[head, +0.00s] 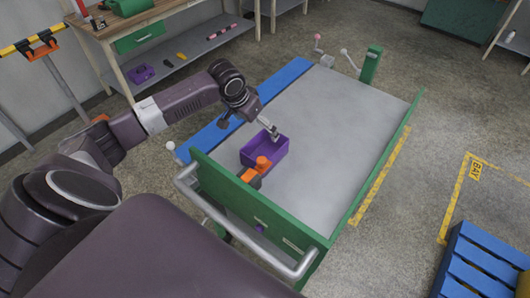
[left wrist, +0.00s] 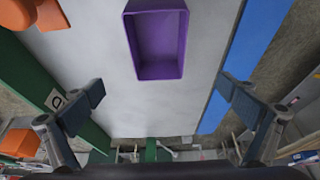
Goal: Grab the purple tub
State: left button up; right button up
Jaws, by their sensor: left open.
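The purple tub (head: 279,153) is an open rectangular box standing on the grey top of a cart (head: 335,120). In the left wrist view the tub (left wrist: 158,42) is upper middle and looks empty. My left gripper (head: 248,126) is open above the cart, close to the tub's far left side in the head view. In the left wrist view its two fingers (left wrist: 160,92) are spread wide with nothing between them, and the tub lies beyond the fingertips. My right gripper is not in view.
An orange item (head: 262,163) overlaps the tub's near edge in the head view; orange parts (left wrist: 35,12) sit left of it in the wrist view. The cart has a green end panel (head: 250,215) and a blue side strip (head: 285,80). Its right half is bare.

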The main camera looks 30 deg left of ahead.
pick_arm(q)
notch_tip(320, 180, down, 3)
jog(key=b, duration=0.4)
send_near(269, 154)
jog(key=x, duration=0.2)
jog(key=shift+w+f, duration=0.15)
jog(key=shift+f, duration=0.1)
jog(key=shift+w+f, duration=0.3)
jog(key=shift+f, duration=0.4)
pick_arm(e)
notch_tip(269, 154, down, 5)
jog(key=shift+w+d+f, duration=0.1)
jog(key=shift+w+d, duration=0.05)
pick_arm(q)
jog(key=shift+c, duration=1.2)
jog(key=c, duration=1)
jog(key=shift+c, duration=0.4)
